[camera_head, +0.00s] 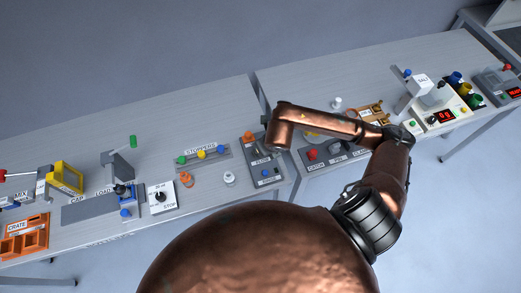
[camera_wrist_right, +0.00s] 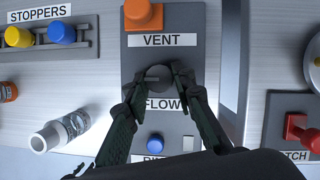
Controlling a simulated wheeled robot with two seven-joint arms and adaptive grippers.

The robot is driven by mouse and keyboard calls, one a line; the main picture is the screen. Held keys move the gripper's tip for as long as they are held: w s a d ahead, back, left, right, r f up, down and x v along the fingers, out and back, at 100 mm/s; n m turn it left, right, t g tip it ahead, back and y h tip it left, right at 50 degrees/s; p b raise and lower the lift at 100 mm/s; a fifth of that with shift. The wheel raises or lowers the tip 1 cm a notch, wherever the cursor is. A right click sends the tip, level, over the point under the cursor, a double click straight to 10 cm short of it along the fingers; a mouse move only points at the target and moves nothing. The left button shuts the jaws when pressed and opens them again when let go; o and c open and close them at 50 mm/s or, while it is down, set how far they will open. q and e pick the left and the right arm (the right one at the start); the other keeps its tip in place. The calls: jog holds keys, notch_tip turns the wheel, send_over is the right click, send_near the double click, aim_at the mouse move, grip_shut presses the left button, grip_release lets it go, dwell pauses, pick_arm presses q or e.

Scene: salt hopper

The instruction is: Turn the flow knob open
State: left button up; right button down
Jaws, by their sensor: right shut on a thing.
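In the right wrist view, the round dark grey flow knob (camera_wrist_right: 157,76) sits on a grey panel (camera_wrist_right: 135,60) above the FLOW label. My right gripper (camera_wrist_right: 160,79) is shut on the knob, with one finger at each side. The fingers cover parts of the knob and the label ends. The knob's turned angle is hard to tell. In the head view, the panel (camera_head: 273,181) stands at the table's middle, and my right arm partly hides it; the knob cannot be made out there. My left gripper is not in view.
An orange VENT knob (camera_wrist_right: 143,14) is just above the flow knob, and a blue button (camera_wrist_right: 155,145) is below it. A red knob (camera_wrist_right: 300,130) is on another panel at right, across a gap.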

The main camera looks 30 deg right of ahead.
jog(key=c, duration=1.6)
grip_release()
jog(key=v, duration=1.2)
